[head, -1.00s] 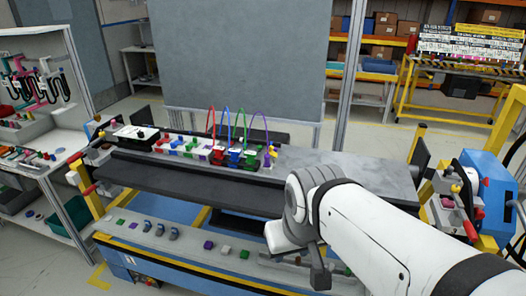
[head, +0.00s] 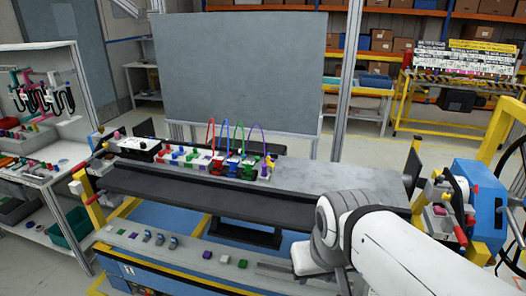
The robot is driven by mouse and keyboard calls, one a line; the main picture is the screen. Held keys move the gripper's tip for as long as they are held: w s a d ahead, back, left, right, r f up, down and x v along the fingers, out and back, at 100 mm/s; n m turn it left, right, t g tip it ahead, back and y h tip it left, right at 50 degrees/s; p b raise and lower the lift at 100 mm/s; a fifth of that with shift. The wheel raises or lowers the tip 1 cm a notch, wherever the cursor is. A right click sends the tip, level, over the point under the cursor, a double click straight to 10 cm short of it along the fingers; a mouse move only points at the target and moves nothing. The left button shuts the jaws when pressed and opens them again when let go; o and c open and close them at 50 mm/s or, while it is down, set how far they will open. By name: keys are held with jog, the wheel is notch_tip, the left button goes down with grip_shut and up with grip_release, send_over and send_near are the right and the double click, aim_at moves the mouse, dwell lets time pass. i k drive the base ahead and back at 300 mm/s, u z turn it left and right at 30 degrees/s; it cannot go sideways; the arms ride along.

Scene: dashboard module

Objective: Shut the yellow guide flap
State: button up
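The dashboard module (head: 190,156) lies along the bench's back edge, with coloured blocks and looped red, green, blue and purple cables. A small yellow piece (head: 269,160) shows at its right end. It is too small to tell whether it is the guide flap, or whether it is open or shut. My arm comes in from the lower right. My gripper (head: 342,282) shows only in part as a dark piece beneath the white wrist at the bottom edge, in front of and to the right of the module. Its fingertips are not clear.
The grey bench top (head: 345,180) is bare right of the module. A front ledge (head: 190,250) carries several small coloured buttons. A blue machine (head: 478,200) with red and yellow parts stands at the right. A tool shelf (head: 50,140) stands at the left. A grey panel (head: 240,70) rises behind.

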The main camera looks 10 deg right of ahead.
aim_at(268, 163)
jog(key=u, duration=0.05)
jog(key=i, duration=0.95)
jog(key=z, duration=0.05)
